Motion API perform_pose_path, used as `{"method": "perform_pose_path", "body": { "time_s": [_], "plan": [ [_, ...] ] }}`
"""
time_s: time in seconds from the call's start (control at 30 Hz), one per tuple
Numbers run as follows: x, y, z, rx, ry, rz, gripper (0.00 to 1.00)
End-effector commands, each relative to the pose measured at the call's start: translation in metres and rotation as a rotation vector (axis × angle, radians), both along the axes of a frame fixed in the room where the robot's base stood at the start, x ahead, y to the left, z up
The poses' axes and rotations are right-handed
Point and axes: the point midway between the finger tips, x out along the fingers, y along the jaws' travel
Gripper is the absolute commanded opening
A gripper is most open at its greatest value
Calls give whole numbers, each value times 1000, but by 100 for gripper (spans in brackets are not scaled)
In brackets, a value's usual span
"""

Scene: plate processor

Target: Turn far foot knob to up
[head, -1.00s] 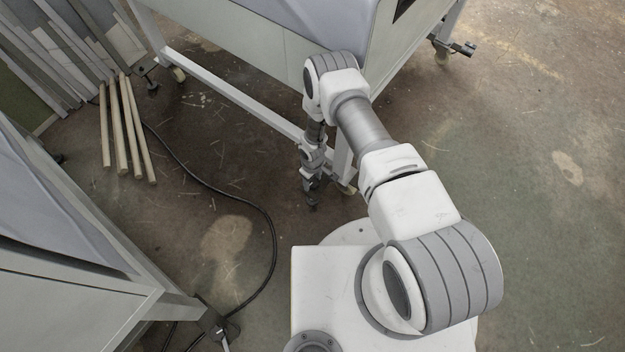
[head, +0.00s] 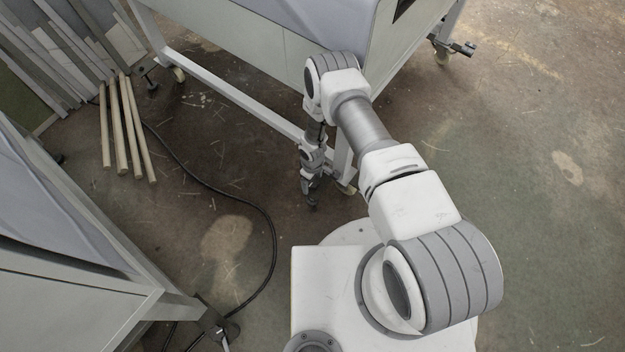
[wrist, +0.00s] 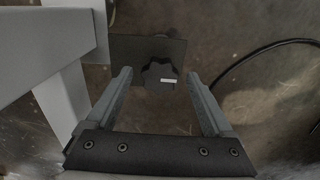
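A dark lobed knob (wrist: 159,72) with a short white mark shows in the wrist view, in front of a dark plate (wrist: 125,48) beside a pale frame leg (wrist: 68,100). The white mark lies roughly level and runs from the knob's middle to the right. My gripper (wrist: 160,78) is open, with one finger on each side of the knob and a gap on both sides. In the head view my gripper (head: 312,198) hangs low beside the table's near leg (head: 343,158); the knob there is hidden or too small to make out.
The processor table (head: 240,45) stands above and behind my gripper. Another foot (head: 462,48) is at its far right. A black cable (head: 262,210) crosses the floor, also seen in the wrist view. Wooden sticks (head: 125,130) and a second cabinet (head: 60,270) are left.

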Motion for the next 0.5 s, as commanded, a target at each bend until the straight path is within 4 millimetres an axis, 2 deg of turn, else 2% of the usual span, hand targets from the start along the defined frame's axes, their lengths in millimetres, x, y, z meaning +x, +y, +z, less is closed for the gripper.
{"method": "perform_pose_path", "body": {
  "time_s": [0.33,0.5],
  "plan": [
    [1,0,4,0,-1,0,88],
    [2,0,31,0,-3,-1,88]
  ]
}}
